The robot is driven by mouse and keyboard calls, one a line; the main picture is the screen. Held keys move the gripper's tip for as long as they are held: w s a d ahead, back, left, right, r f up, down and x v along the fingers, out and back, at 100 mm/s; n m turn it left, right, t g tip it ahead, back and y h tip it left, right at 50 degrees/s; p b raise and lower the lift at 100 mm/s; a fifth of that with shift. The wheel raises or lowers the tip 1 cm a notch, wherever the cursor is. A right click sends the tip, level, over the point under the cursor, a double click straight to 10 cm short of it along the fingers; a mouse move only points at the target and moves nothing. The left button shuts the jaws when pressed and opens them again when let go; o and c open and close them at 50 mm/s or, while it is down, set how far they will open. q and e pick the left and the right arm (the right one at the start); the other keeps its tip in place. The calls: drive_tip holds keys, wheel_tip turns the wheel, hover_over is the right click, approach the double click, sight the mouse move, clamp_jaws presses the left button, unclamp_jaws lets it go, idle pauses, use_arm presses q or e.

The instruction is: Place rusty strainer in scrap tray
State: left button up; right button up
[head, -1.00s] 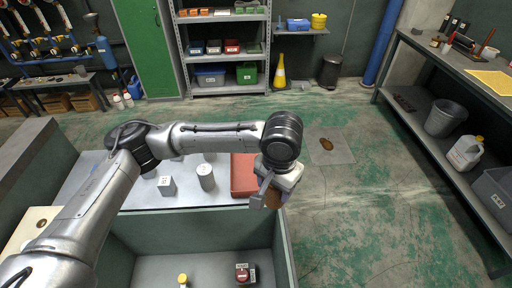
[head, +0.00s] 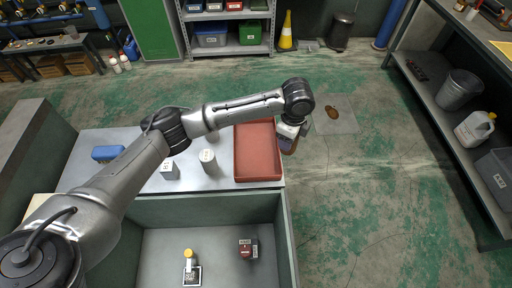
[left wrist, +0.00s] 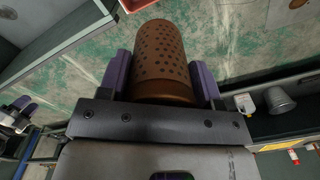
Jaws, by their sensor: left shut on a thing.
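The rusty strainer (left wrist: 160,60) is a brown perforated cylinder. In the left wrist view it sits between the purple-padded fingers of my left gripper (left wrist: 162,80), which is shut on it. In the head view my left gripper (head: 289,138) is just right of the scrap tray, and the strainer (head: 288,146) shows only partly below it. The red scrap tray (head: 258,178) lies on the right end of the grey bench and looks empty. A red corner of it also shows at the top of the left wrist view (left wrist: 135,4). My right gripper is not visible in the head view.
A white cylinder (head: 208,161) and a small grey block (head: 169,169) stand on the bench left of the tray. A blue item (head: 107,153) lies farther left. Below the bench is a bay with a yellow-topped fitting (head: 190,259) and a red-topped one (head: 247,249). Green floor lies to the right.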

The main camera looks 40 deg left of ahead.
use_arm(q)
drive_tip(key=m, duration=0.1)
drive_tip(key=f, duration=0.1)
drive_tip(key=m, duration=0.1)
drive_tip(key=shift+w+a+f+m, duration=0.25)
drive_tip(key=shift+a+f+m, duration=0.05)
drive_tip(key=shift+a, duration=0.1)
drive_tip(key=shift+a+f, duration=0.2)
drive_tip(key=b, duration=0.1)
hover_over(256, 150)
wheel_tip(256, 150, down, 7)
drive_tip(key=shift+f+m+b, duration=0.3)
drive_tip(key=shift+f+b, duration=0.35)
drive_tip(key=shift+f, duration=1.3)
drive_tip(key=shift+f, duration=0.15)
drive_tip(key=o, duration=1.1)
drive_tip(key=shift+c, duration=0.2)
